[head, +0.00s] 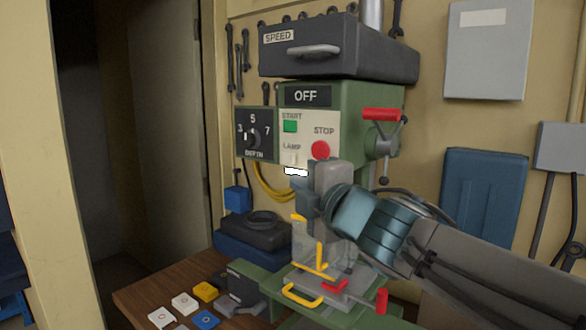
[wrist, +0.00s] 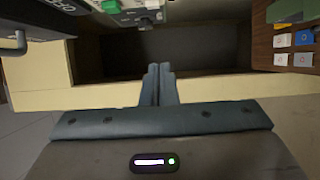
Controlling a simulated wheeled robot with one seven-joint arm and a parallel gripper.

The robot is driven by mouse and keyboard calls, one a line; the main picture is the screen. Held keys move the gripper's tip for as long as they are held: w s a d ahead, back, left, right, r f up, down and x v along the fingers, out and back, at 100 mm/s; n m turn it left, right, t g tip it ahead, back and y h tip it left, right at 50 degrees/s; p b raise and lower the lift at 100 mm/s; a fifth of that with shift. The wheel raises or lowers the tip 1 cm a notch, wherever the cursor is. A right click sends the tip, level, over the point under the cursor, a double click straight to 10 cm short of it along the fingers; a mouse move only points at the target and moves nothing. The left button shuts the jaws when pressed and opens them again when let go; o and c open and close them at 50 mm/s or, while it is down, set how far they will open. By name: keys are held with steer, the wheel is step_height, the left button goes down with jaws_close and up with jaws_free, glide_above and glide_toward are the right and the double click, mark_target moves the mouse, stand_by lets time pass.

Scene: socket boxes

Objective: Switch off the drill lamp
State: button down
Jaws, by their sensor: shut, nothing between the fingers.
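The green drill press has a cream panel with an OFF display (head: 306,96), a green START button (head: 290,126) and a red STOP button (head: 320,150). The LAMP label (head: 291,147) is at its lower left, with a small pale switch (head: 290,158) below it. The switch seems to be the grey knob at the top of the wrist view (wrist: 146,20). A bright white lamp (head: 296,172) glows under the head. My gripper (head: 298,187) is shut and empty, just below the panel's lower edge. In the wrist view its fingertips (wrist: 160,67) are apart from the knob.
A black DEPTH dial (head: 252,134) is left of the panel. A red-handled lever (head: 381,114) sticks out at the right. A clear guard with yellow edges (head: 320,255) stands below my gripper. Several small coloured blocks (head: 205,292) lie on the wooden bench.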

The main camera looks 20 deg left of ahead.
mark_target(289, 158)
steer(key=w+a+p, duration=0.2)
steer(key=w+a, duration=0.2)
steer(key=w, duration=0.6)
steer(key=shift+w+a, duration=0.25)
steer(key=shift+w, duration=0.1)
stand_by(0.3)
